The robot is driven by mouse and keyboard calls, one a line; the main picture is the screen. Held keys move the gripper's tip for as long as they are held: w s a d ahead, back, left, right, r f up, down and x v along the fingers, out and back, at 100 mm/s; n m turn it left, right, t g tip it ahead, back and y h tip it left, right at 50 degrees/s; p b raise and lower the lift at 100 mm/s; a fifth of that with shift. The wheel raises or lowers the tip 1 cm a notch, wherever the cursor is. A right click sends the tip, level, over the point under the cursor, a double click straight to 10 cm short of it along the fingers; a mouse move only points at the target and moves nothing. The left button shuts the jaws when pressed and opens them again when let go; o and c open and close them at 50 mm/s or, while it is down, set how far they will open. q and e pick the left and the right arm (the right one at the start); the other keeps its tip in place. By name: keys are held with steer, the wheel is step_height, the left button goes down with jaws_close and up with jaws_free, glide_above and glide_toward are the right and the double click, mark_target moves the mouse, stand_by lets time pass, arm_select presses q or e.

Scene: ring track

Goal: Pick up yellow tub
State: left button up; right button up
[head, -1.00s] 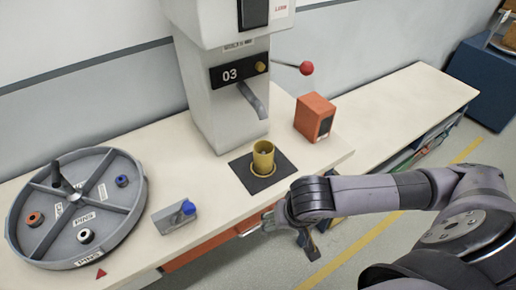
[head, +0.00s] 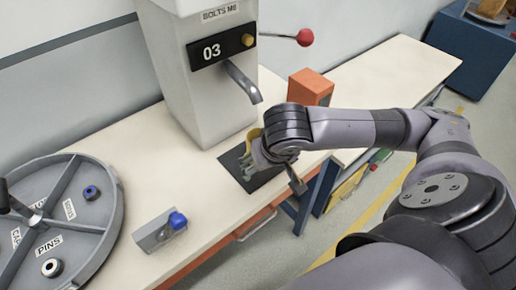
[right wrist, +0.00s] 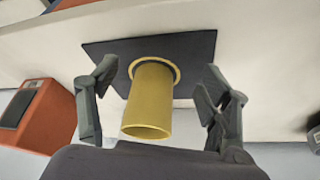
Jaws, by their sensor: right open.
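The yellow tub (right wrist: 149,100) stands on a black mat (right wrist: 199,52) on the bench. In the head view only a sliver of the tub (head: 253,136) shows behind my right gripper (head: 272,160). In the right wrist view my right gripper (right wrist: 160,105) is open, with one finger on each side of the tub and a visible gap on both sides. The black mat also shows in the head view (head: 233,160). My left gripper is not in view.
A grey dispenser (head: 205,105) with a spout and a red-knobbed lever (head: 305,37) stands behind the mat. An orange box (head: 311,87) is behind my arm. A grey divided tray (head: 65,215) and a small blue-topped block (head: 160,231) are to the left.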

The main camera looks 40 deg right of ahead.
steer(key=b, duration=0.3)
steer(key=shift+w+d+f, duration=0.15)
steer(key=shift+w+f, duration=0.05)
steer(key=shift+w, duration=0.2)
steer(key=shift+w+d+r+p, duration=0.15)
steer(key=shift+w+r+p, duration=0.15)
steer(key=shift+w+r, duration=0.1)
steer(key=shift+w+d, duration=0.1)
steer(key=shift+w, duration=0.25)
steer(key=shift+w+d, duration=0.2)
steer(key=shift+w, duration=0.3)
steer(key=w, duration=0.1)
steer(key=w+p, duration=0.1)
steer(key=shift+w+d, duration=0.35)
steer(key=shift+d, duration=0.05)
steer(key=x, duration=0.2)
steer(key=shift+w+d+f, duration=0.1)
steer(key=shift+w+f, duration=0.15)
steer(key=shift+w+d+f, duration=0.1)
steer(key=shift+w+f, duration=0.1)
steer(key=shift+f, duration=0.2)
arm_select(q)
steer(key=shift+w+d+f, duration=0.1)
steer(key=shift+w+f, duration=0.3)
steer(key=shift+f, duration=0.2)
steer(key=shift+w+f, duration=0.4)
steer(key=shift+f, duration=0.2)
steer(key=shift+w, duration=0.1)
arm_select(e)
steer(key=shift+c, duration=0.5)
